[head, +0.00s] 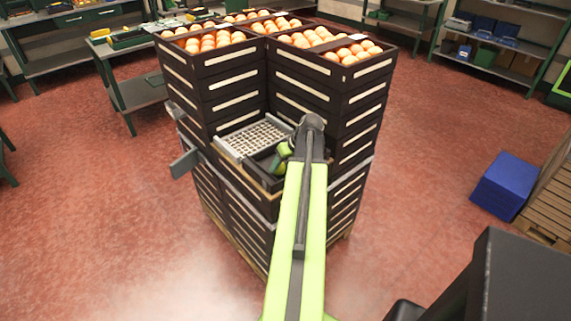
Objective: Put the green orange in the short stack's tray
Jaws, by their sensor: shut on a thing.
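My arm reaches over the front of the stacked dark crates, and its far end bends down to my gripper (281,160). The gripper is small and partly hidden behind my own arm. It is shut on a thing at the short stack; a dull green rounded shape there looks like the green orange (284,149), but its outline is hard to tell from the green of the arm. The short stack's tray (262,179) is the low dark top at the front, under the gripper. I cannot tell whether the orange touches it.
A light grey grid tray (252,138) lies left of the gripper. Taller crate stacks (222,85) full of orange fruit stand behind and right (350,90). A grey plate (185,164) sticks out at left. A blue box (505,186) stands at right.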

